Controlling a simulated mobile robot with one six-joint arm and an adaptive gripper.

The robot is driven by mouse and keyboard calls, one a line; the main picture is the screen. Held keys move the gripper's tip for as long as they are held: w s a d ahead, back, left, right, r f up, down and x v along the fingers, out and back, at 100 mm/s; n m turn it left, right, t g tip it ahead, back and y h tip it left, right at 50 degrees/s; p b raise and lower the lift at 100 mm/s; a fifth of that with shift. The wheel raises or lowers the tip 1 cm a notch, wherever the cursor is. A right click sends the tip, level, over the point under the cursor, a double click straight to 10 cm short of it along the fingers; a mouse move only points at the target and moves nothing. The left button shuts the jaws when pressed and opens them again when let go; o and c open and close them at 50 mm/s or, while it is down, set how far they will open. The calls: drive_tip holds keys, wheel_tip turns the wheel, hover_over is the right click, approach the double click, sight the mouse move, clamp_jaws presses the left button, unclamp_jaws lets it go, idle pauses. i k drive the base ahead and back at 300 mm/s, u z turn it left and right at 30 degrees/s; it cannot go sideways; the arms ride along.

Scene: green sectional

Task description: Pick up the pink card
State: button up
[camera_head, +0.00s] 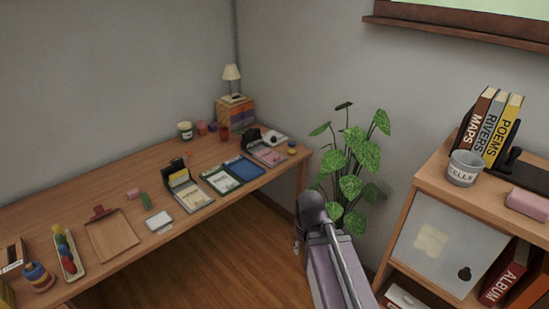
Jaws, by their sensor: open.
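A flat pink card (268,155) appears to lie in front of a dark holder (251,137), in the row of card items near the right end of the long wooden desk (110,268). It is small in the head view, and I cannot tell whether it sits in a slot or lies loose. My gripper (299,241) is at the lower end of my arm, open and empty, in front of the plant. It is well apart from the card, nearer to me, and its fingers are partly hidden by my arm.
Blue and green folders (245,168) and another dark holder (178,173) lie left of the card. A leafy plant (352,157) stands beside the desk end. A cabinet (447,245) with books stands at right.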

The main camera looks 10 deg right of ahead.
sight(269, 156)
drive_tip(key=u, duration=0.15)
drive_tip(key=i, duration=0.95)
drive_tip(key=u, duration=0.65)
drive_tip(key=k, duration=0.25)
drive_tip(key=z, duration=0.25)
